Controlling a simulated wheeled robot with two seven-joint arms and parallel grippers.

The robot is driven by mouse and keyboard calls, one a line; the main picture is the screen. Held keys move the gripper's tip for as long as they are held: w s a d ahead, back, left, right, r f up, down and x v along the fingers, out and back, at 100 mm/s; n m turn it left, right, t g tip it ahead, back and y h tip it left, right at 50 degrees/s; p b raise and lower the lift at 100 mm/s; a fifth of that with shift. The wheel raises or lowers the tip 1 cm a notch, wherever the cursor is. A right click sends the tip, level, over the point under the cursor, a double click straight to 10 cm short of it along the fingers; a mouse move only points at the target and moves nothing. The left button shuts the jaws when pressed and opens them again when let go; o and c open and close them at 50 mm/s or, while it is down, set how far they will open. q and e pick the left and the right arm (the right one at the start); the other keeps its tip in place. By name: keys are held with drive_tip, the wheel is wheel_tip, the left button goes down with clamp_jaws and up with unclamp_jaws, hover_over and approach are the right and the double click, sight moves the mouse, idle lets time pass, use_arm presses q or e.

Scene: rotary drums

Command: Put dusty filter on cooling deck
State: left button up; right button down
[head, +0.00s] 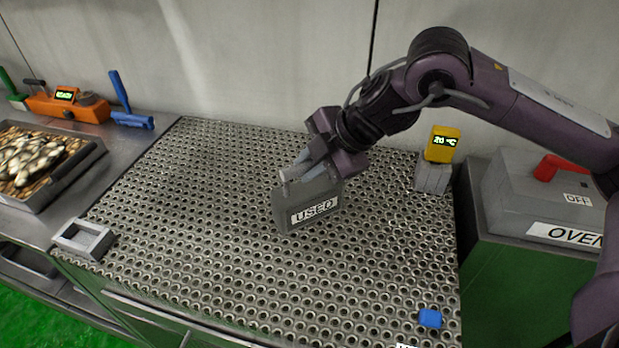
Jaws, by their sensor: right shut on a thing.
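The dusty filter (297,217) is a dark grey block with a white label reading "USED". It is at the middle of the cooling deck (200,200), a wide metal surface full of round holes. My right gripper (300,180) comes down from the upper right and is shut on the filter's top. The filter looks upright and its lower edge is at or very near the deck; I cannot tell whether it touches. My left gripper is not in view.
A yellow thermometer (442,143) on a grey block stands at the deck's back right. A grey oven box (530,200) is to the right. A small grey frame (84,240) and a blue piece (430,318) lie near the deck's edges. A tray (75,165) is at left. The deck around the filter is clear.

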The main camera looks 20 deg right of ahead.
sight(301, 185)
drive_tip(key=shift+f, duration=1.7)
drive_tip(key=shift+f, duration=0.1)
drive_tip(key=c, duration=1.3)
unclamp_jaws()
drive_tip(key=shift+r, duration=0.25)
drive_tip(key=v, duration=1.2)
drive_tip(key=shift+f, duration=0.1)
